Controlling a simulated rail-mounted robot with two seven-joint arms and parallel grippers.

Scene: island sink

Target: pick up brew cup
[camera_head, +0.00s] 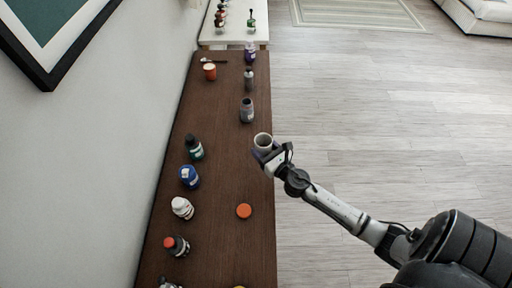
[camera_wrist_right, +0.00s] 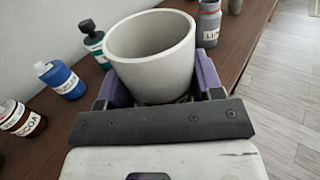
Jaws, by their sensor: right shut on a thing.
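The brew cup (camera_head: 263,141) is a light grey, open-topped cup at the right edge of the dark wooden table. My right gripper (camera_head: 269,155) is shut on it, coming in from the lower right. In the right wrist view the cup (camera_wrist_right: 152,58) sits upright between the two purple finger pads (camera_wrist_right: 158,88), and its inside looks empty. Whether its base touches the table cannot be told. My left gripper is not in view.
On the long table (camera_head: 225,185) stand a green bottle (camera_head: 194,147), a blue bottle (camera_head: 189,176), a white bottle (camera_head: 182,208) and a grey bottle (camera_head: 247,110). An orange disc (camera_head: 244,211) lies nearer. A wall borders the left; open floor lies right.

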